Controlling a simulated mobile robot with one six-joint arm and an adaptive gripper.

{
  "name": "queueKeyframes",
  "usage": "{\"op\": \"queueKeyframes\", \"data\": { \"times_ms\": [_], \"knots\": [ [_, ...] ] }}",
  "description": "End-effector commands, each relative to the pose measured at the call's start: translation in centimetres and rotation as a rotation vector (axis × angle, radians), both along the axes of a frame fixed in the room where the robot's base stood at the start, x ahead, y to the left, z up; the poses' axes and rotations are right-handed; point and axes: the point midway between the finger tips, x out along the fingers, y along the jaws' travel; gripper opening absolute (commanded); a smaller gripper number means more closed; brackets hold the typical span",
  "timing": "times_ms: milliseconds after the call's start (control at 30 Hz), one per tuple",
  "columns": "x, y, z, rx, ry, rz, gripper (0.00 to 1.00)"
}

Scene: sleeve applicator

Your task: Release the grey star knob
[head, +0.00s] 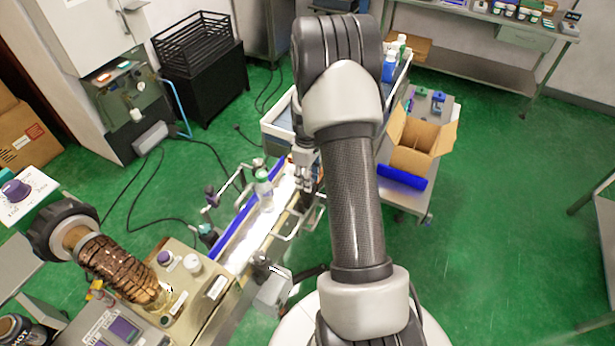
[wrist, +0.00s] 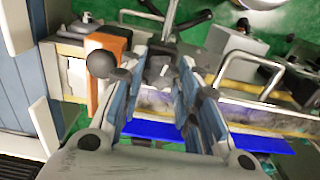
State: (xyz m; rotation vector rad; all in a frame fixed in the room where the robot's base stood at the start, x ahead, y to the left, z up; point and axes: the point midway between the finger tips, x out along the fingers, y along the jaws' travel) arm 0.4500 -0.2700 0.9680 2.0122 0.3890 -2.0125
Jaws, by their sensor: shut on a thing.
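My gripper (wrist: 165,72) reaches away from the wrist camera, its two blue-grey fingers closed in at the tips. Between the tips is a small dark grey knob (wrist: 159,70), which I take to be the grey star knob. The fingers are shut on it and cover part of it. In the head view my gripper (head: 304,168) is small, beside the far right part of the bright conveyor (head: 243,237). My arm hides much of that area, and I cannot make out the knob there.
An orange block (wrist: 108,50) is close left of the fingers.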

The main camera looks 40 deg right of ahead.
Motion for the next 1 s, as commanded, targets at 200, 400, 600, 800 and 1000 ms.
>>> {"op": "queueKeyframes", "data": {
  "times_ms": [200,400,600,800,1000],
  "knots": [
    [0.01,-0.01,0.02,-0.001,0.0,0.138,0.06],
    [0.01,0.0,0.02,-0.001,0.0,0.213,0.06],
    [0.01,0.0,0.02,-0.001,0.0,0.246,0.06],
    [0.01,0.0,0.02,-0.001,0.0,0.253,0.06],
    [0.01,0.0,0.02,-0.001,0.0,0.252,0.06]
  ]
}}
